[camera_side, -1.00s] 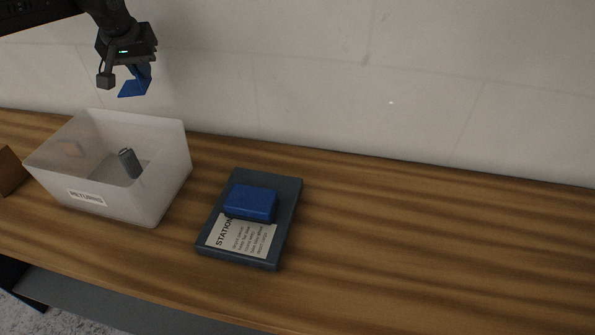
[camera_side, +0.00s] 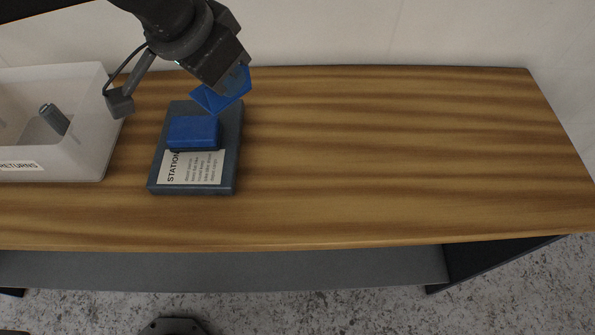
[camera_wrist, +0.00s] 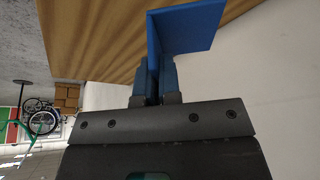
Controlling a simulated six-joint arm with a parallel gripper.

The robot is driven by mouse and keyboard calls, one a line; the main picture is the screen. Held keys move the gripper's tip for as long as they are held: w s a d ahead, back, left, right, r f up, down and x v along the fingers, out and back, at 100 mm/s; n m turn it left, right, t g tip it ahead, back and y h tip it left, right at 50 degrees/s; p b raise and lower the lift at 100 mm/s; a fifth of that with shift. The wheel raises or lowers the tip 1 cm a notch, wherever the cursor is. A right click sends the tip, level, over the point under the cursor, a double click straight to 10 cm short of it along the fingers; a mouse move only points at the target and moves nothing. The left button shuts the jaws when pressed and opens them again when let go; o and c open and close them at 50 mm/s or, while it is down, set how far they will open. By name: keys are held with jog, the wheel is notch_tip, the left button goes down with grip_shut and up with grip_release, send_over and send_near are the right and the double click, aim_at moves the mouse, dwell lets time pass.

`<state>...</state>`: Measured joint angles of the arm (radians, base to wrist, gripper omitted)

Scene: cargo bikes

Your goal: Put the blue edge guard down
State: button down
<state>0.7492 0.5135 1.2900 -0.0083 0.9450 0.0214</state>
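The blue edge guard (camera_side: 222,94) is an L-shaped blue piece held at my gripper's tip in the side view. My gripper (camera_side: 238,76) is shut on it, above the back right of the dark station tray. In the wrist view the edge guard (camera_wrist: 188,27) sticks out from between the two fingers (camera_wrist: 154,80), one flange pinched and the other spread to the right. It appears to be in the air above the bench; the exact height is hard to tell.
A dark tray (camera_side: 233,158) labelled STATION holds a blue block (camera_side: 192,131) and a printed card (camera_side: 190,168). A translucent RETURNS bin (camera_side: 86,157) with a grey cylinder (camera_side: 54,119) stands to its left. The wooden bench (camera_side: 400,150) is clear on the right.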

jog(key=s+d+f, duration=0.2)
jog(key=d+f, duration=0.1)
jog(key=f, duration=0.1)
jog(key=s+d+f, duration=0.2)
jog(key=d+f, duration=0.2)
jog(key=s+d+f, duration=0.2)
jog(key=d+f, duration=0.1)
jog(key=f, duration=0.1)
jog(key=shift+d+f, duration=0.1)
jog(key=shift+d, duration=0.3)
jog(key=shift+f, duration=1.9)
jog(key=shift+f, duration=0.15)
jog(key=c, duration=1.3)
grip_release()
